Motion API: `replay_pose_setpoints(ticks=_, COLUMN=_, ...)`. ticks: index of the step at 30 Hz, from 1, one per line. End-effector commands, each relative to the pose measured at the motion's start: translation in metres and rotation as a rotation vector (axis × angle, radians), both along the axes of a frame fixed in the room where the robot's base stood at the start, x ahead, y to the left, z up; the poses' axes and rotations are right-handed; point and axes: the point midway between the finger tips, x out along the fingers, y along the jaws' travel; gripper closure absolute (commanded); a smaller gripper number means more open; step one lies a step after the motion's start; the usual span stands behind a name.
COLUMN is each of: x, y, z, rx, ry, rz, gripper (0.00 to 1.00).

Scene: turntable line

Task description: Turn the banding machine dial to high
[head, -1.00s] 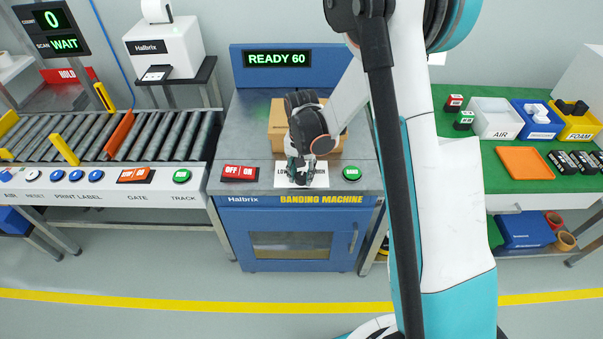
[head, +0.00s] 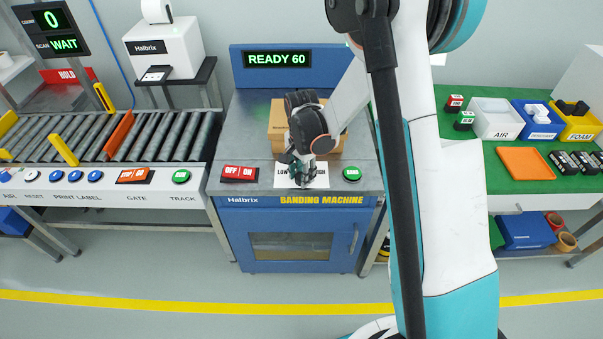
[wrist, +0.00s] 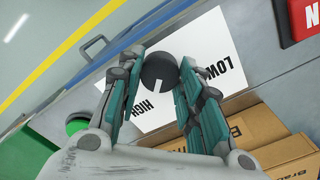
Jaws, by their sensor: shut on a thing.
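The banding machine (head: 225,140) stands in the middle of the head view, its display (head: 277,59) reading READY 60. Its dial (wrist: 159,70) is a dark round knob on a white label plate (wrist: 205,40) marked LOW and HIGH. The dial's white pointer line is turned towards the word HIGH in the wrist view. My gripper (wrist: 163,68) is shut on the dial, one finger on each side. In the head view my gripper (head: 301,176) covers the dial and the middle of the label plate.
A red OFF/ON switch (head: 239,173) lies left of the dial and a green button (head: 352,174) right of it. A cardboard box (head: 283,112) sits behind my gripper on the machine top. A roller conveyor (head: 90,135) is left, a green bench (head: 485,160) right.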

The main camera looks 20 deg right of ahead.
Motion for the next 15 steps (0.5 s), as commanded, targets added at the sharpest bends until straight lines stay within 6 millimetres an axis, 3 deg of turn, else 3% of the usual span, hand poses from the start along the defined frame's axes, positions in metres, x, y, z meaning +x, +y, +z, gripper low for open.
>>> replay_pose_setpoints(ticks=9, x=0.0002, y=0.0000, z=0.0000, rx=0.000, ry=-0.001, rz=-0.002, gripper=0.91)
replay_pose_setpoints(ticks=10, x=0.0002, y=0.0000, z=0.0000, rx=0.000, ry=-0.001, rz=-0.002, gripper=0.65)
replay_pose_setpoints(ticks=12, x=0.0002, y=0.0000, z=0.0000, rx=0.000, ry=0.000, rz=-0.002, gripper=0.49)
replay_pose_setpoints(ticks=15, x=0.0002, y=0.0000, z=0.0000, rx=0.000, ry=0.000, rz=-0.002, gripper=0.46)
